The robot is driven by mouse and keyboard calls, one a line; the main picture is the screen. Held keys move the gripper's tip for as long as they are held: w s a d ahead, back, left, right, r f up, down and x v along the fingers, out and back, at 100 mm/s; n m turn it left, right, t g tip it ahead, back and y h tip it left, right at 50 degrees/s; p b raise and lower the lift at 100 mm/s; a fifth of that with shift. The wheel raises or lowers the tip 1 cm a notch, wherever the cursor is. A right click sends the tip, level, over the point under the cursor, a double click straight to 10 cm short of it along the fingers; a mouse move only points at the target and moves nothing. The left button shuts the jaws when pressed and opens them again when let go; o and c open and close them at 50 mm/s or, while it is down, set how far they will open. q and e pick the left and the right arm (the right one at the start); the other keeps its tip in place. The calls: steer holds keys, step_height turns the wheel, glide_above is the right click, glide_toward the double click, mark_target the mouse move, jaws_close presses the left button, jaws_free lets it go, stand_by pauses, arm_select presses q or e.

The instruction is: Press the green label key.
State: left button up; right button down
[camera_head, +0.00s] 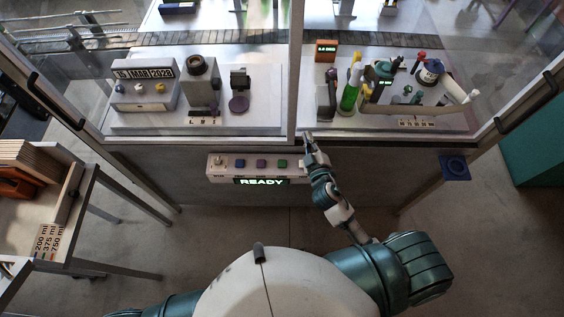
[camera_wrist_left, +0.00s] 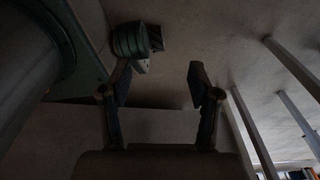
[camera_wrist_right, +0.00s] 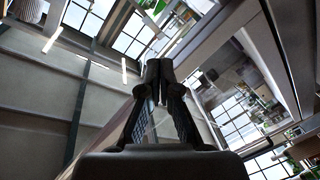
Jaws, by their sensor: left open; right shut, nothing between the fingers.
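The green label key (camera_head: 282,163) is the rightmost of the coloured keys on the grey control box (camera_head: 228,175) below the machine window. A blue key (camera_head: 240,163) and a purple key (camera_head: 261,163) sit to its left. A lit sign (camera_head: 262,182) under the keys reads READY. My right gripper (camera_head: 309,140) is shut and empty, up and to the right of the green key and apart from it in the picture. It also shows shut in the right wrist view (camera_wrist_right: 159,65). My left gripper (camera_wrist_left: 160,80) is open and empty, seen only in the left wrist view.
A window post (camera_head: 297,70) and sill stand close by my right gripper. Behind the glass are a date unit (camera_head: 145,73) and a green bottle (camera_head: 350,92). A blue pad (camera_head: 454,167) is at right. A table with a volume card (camera_head: 50,241) stands at left.

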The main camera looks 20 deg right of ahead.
steer(key=w+a+r+n+t+y, duration=0.1)
steer(key=a+r+n+t+y, duration=0.2)
steer(key=a+r+n+y, duration=0.65)
steer(key=s+a+r+n+g+y, duration=0.1)
steer(key=a+r+n+g+y, duration=0.3)
steer(key=n, duration=0.3)
steer(key=n+g+h, duration=0.5)
steer(key=n+g, duration=0.5)
steer(key=n, duration=0.3)
glide_above(283, 164)
steer(key=shift+f, duration=8.75)
steer(key=f+b, duration=0.2)
steer(key=f, duration=0.1)
steer(key=f+b, duration=0.3)
steer(key=shift+d+f, duration=0.2)
steer(key=shift+f, duration=0.1)
steer(key=shift+f+b, duration=0.4)
steer(key=shift+b, duration=0.1)
arm_select(q)
step_height(283, 164, down, 6)
steer(key=shift+s+a, duration=0.15)
steer(key=shift+a, duration=0.15)
arm_select(e)
steer(key=shift+a+f, duration=0.1)
steer(key=shift+f, duration=0.1)
